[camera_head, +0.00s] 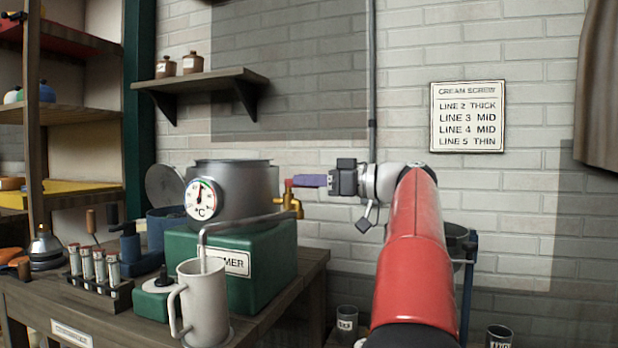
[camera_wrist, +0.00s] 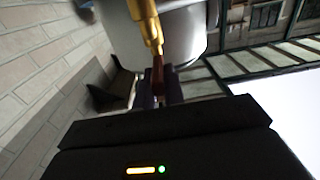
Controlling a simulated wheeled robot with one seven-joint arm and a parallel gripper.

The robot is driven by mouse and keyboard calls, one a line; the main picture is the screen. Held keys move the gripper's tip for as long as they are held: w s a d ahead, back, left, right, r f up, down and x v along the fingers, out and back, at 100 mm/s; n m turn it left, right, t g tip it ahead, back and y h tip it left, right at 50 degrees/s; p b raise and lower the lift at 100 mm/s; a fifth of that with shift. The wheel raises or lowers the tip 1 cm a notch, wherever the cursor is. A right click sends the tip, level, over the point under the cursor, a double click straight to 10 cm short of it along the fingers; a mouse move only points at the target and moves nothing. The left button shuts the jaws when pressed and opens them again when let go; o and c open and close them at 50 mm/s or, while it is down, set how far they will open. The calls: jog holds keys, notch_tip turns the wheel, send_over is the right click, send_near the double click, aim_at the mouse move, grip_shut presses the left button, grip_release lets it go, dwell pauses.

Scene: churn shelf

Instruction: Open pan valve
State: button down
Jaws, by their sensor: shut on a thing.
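The grey metal pan (camera_head: 250,192) sits on a green box (camera_head: 275,262) on the workbench, with a round dial on its front. A brass valve (camera_head: 291,204) sticks out of the pan's right side, and its small red handle (camera_head: 288,184) points right toward my gripper (camera_head: 303,181). My gripper reaches in from the right and its fingers are shut on the handle's end. In the wrist view the brass valve (camera_wrist: 147,24) and the dark red handle (camera_wrist: 158,70) run down to my gripper's fingertips (camera_wrist: 158,88). The held end of the handle is hidden between the fingers.
A white mug (camera_head: 202,298) stands under a bent pipe (camera_head: 235,222) in front of the green box. A rack of vials (camera_head: 97,285) is on the bench at left. A wall shelf (camera_head: 202,79) hangs above the pan. A sign (camera_head: 467,116) hangs on the brick wall.

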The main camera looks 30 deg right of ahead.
jog(key=shift+f, duration=0.2)
jog(key=c, duration=1.5)
grip_release()
jog(key=shift+w+r, duration=0.1)
jog(key=v, duration=0.7)
jog(key=shift+s+d, duration=0.25)
jog(key=shift+s, duration=0.1)
